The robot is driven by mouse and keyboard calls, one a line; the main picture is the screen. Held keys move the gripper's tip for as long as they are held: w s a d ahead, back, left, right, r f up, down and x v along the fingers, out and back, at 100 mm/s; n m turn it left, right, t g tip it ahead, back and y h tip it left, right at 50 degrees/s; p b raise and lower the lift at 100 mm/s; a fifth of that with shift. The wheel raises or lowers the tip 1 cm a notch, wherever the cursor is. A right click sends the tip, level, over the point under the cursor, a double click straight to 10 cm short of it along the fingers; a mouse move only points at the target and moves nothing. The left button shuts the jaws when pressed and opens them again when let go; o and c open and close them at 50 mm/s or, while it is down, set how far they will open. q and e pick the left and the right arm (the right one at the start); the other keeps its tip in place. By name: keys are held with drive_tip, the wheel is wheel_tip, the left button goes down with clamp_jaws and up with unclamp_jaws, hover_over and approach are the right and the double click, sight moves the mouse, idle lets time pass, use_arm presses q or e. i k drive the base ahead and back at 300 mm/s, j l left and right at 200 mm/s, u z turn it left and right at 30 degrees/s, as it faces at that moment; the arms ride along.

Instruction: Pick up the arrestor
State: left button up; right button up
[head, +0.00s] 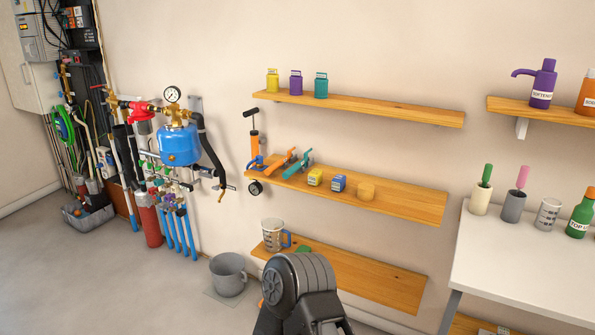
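No readable label marks the arrestor, so I cannot tell which object it is. Small canisters in yellow (272,81), purple (296,83) and teal (321,85) stand upright on the top shelf (370,109). The middle shelf (400,202) holds an orange hand pump (254,146), orange (286,158) and teal (299,164) handled tools, a yellow block (315,177), a blue block (338,183) and a tan cylinder (365,190). A dark grey link of my arm shows at the bottom centre. Neither gripper's fingertips can be seen.
A manifold with a blue tank (180,146), gauge (172,94) and pipes is at left. A grey bucket (228,275) stands on the floor. A clear jug (273,235) sits on the low shelf (370,283). A white table (520,262) with several containers is at right.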

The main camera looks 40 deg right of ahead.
sight(338, 181)
drive_tip(key=i+j+z, duration=0.15)
drive_tip(key=i+z, duration=0.2)
drive_tip(key=i, duration=0.15)
drive_tip(key=i+j+z, duration=0.65)
drive_tip(key=i, duration=0.2)
